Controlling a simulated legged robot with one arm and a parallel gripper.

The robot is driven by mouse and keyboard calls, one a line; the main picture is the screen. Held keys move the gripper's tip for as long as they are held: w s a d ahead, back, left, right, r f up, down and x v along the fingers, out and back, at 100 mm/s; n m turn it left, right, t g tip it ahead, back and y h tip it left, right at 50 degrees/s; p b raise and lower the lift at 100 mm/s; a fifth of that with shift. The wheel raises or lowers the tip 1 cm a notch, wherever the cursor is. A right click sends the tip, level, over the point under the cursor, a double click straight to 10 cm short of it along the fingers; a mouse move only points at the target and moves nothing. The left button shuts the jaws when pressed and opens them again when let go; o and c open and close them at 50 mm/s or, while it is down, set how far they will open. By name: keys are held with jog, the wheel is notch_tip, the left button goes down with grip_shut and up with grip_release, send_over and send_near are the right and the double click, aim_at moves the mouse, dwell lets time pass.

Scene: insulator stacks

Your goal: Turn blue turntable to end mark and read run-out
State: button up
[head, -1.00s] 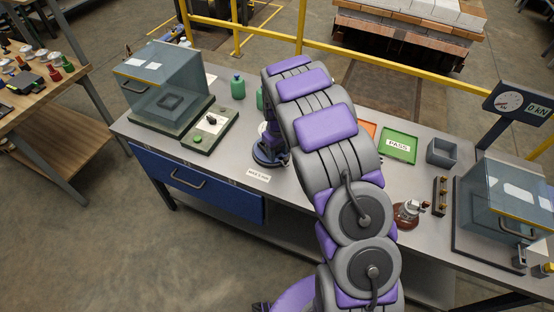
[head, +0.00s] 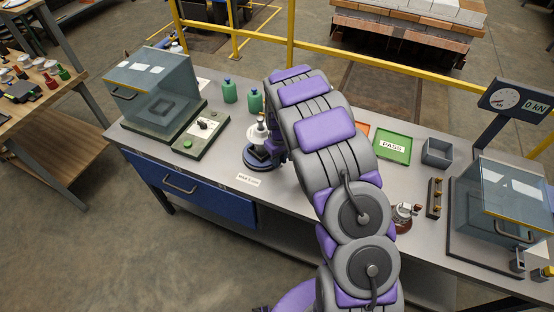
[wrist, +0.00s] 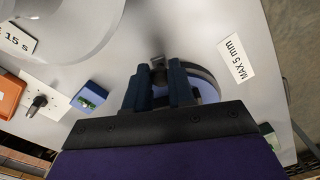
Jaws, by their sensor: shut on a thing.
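The blue turntable (head: 262,158) stands on the grey bench left of my arm in the head view, with a white insulator stack (head: 257,134) upright on it. In the wrist view part of the turntable's round edge (wrist: 207,84) shows beside my fingers; the rest is hidden. My gripper (wrist: 160,76) is shut on a small dark part at the turntable, probably its handle; the contact is blurred. A label reading MAX 5 mm (wrist: 237,58) lies beside it, also in the head view (head: 248,180). A small blue box with a green face (wrist: 89,95) sits nearby. No end mark or reading is legible.
A glass-fronted box (head: 150,85), a switch plate (head: 201,130) and green bottles (head: 229,92) stand at left. A green PASS tray (head: 405,157), grey bin (head: 437,153) and second glass box (head: 515,200) are at right. A yellow rail (head: 400,63) runs behind.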

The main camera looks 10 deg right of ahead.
jog(key=shift+d, duration=0.25)
jog(key=shift+c, duration=0.7)
jog(key=shift+s+a, duration=0.1)
grip_shut()
jog(key=shift+a+r, duration=0.15)
jog(key=shift+a, duration=1.35)
jog(key=shift+w+d, duration=0.2)
jog(key=shift+d, duration=0.75)
jog(key=shift+a+p, duration=0.25)
jog(key=shift+p, duration=0.05)
jog(key=shift+d+n+p, duration=0.1)
jog(key=shift+n+p, duration=0.3)
jog(key=shift+n, duration=0.1)
jog(key=shift+w+d+n+p, duration=0.4)
jog(key=shift+d+n+p, duration=0.15)
jog(key=shift+n, duration=0.25)
jog(key=shift+w+d, duration=0.1)
jog(key=shift+d, duration=0.2)
jog(key=o, duration=0.8)
grip_release()
notch_tip(320, 180, up, 17)
jog(key=p, duration=0.3)
